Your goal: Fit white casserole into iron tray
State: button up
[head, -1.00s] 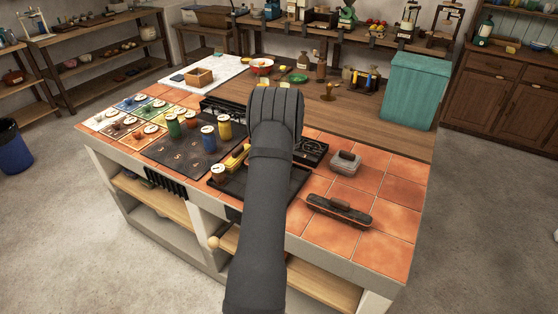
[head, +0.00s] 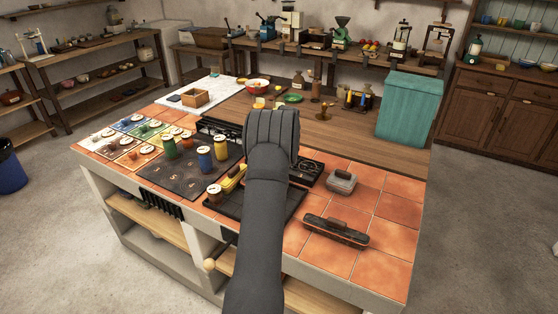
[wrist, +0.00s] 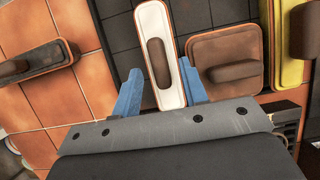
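The white casserole (wrist: 173,88) is a long narrow dish with a dark handle on top, in the wrist view. In the head view the iron tray (head: 222,205) is partly behind my arm, which hides my gripper and the white casserole.
A long dark casserole (head: 337,230) and a grey casserole (head: 341,181) stand on the orange tiles right of the tray. A black mat with several jars (head: 204,158) lies to the left. Tiles at the front right are clear.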

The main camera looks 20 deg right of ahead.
jog(key=v, duration=1)
jog(key=shift+r, duration=0.2)
jog(key=x, duration=1.2)
jog(key=shift+s+f, duration=0.1)
jog(key=shift+f, duration=0.2)
notch_tip(320, 180, up, 3)
jog(key=shift+f, duration=0.15)
jog(key=shift+r, duration=0.55)
jog(key=shift+f, duration=0.15)
